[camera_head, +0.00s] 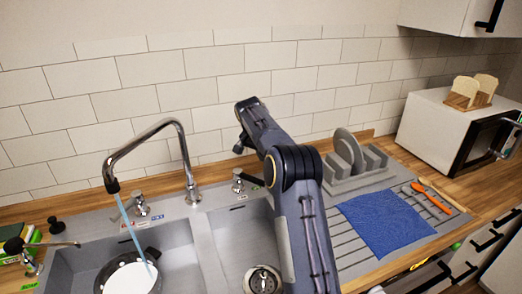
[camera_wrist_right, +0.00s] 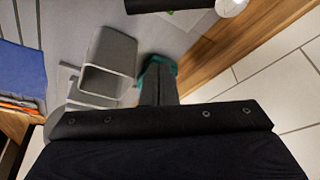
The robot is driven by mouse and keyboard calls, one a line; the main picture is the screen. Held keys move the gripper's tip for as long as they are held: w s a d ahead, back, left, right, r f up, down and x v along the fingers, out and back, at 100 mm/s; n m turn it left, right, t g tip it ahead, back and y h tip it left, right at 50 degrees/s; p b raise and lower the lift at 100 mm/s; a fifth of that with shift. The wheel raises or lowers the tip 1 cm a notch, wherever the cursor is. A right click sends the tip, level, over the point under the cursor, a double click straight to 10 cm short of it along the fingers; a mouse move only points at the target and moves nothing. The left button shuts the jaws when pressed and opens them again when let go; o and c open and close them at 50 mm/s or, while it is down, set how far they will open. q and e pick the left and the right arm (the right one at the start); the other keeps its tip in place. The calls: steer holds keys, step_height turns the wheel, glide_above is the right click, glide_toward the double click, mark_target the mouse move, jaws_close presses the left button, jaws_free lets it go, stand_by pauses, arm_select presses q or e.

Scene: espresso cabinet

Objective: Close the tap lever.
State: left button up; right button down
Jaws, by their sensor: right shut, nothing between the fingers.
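The chrome tap (camera_head: 182,150) arches over the left sink basin, and a stream of water (camera_head: 130,228) runs from its spout into a pan (camera_head: 130,276). A small chrome lever (camera_head: 140,205) stands left of the tap's base, and a similar one (camera_head: 238,181) stands to its right. My right gripper (camera_head: 240,146) hangs above the right lever, apart from it as far as I can tell. In the right wrist view, its fingers (camera_wrist_right: 158,78) are together with nothing between them. Neither lever shows clearly there. My left gripper is not in view.
A grey dish rack (camera_head: 352,160) with plates stands right of my right arm; a grey holder (camera_wrist_right: 108,62) shows in the wrist view. A blue cloth (camera_head: 386,222) lies on the drainboard. The tiled wall (camera_head: 243,88) is close behind the tap.

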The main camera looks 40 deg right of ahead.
mark_target(248, 178)
step_height(248, 178, down, 6)
steer(key=a+p, duration=0.1)
steer(key=a, duration=0.1)
steer(key=shift+s+p, duration=0.35)
steer(key=shift+s, duration=0.05)
